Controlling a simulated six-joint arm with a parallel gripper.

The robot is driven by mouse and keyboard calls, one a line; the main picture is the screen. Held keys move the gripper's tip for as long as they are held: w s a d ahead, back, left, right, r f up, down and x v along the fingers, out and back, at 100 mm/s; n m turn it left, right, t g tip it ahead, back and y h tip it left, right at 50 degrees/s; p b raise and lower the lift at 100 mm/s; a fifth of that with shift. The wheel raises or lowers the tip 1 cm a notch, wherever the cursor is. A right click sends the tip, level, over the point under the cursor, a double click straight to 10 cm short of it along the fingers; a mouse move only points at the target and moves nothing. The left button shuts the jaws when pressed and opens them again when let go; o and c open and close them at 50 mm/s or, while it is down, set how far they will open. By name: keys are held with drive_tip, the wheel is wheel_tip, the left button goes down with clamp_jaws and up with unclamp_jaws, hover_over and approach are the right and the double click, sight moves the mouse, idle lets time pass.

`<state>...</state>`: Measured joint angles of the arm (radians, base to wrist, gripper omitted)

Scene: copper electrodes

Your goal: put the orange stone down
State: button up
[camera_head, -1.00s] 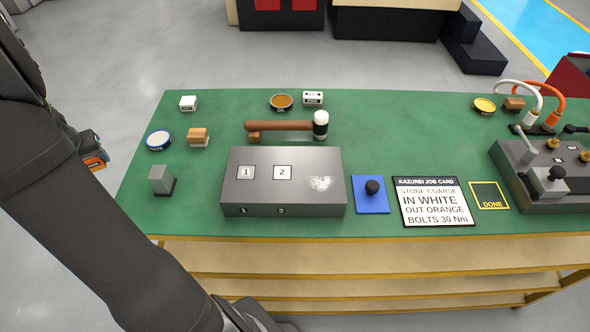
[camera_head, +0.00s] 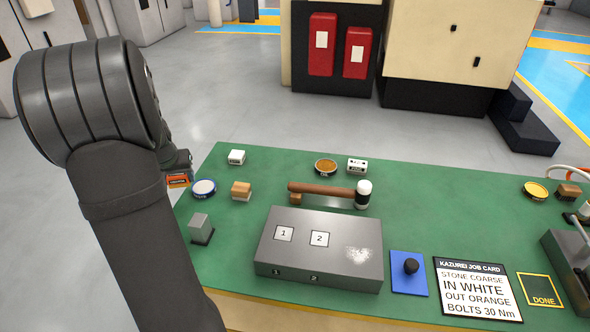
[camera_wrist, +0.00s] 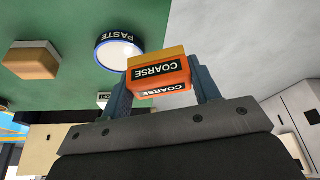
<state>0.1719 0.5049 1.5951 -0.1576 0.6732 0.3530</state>
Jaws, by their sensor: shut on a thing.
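The orange stone (camera_wrist: 160,76), with black labels reading COARSE, is held between the two blue fingers of my gripper (camera_wrist: 160,88) in the wrist view. A tan layer shows along one side of it. In the head view the stone (camera_head: 178,181) shows at the bench's left edge, beside the paste tin (camera_head: 204,188), with my gripper (camera_head: 178,168) partly hidden by my arm. The stone appears raised and clear of the bench, though its exact height is hard to tell.
The green bench (camera_head: 240,260) carries a tan block (camera_head: 241,190), a grey block (camera_head: 200,228), a white block (camera_head: 236,157), an oil tin (camera_head: 326,167), a hammer (camera_head: 330,190) and a grey plate (camera_head: 318,246) marked 1 and 2. A job card (camera_head: 476,290) lies at right.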

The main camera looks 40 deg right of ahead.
drive_tip(key=s+d+r+m, duration=0.15)
drive_tip(key=s+d, duration=0.45)
drive_tip(key=d, duration=0.7)
drive_tip(key=s+d+r+m+h, duration=0.15)
drive_tip(key=s+d, duration=0.35)
drive_tip(key=d, duration=0.7)
drive_tip(key=s+d+r+m, duration=0.1)
drive_tip(key=s+d+r, duration=0.35)
drive_tip(key=d, duration=0.85)
hover_over(292, 165)
drive_tip(key=shift+g, duration=0.4)
drive_tip(key=f, duration=0.8)
drive_tip(key=shift+s+a+f, duration=0.25)
drive_tip(key=shift+s, duration=0.05)
drive_tip(key=shift+f, duration=1.95)
drive_tip(key=shift+f, duration=0.1)
drive_tip(key=shift+f, duration=0.15)
drive_tip(key=o, duration=1.1)
drive_tip(key=shift+f, duration=0.1)
drive_tip(key=shift+a, duration=0.15)
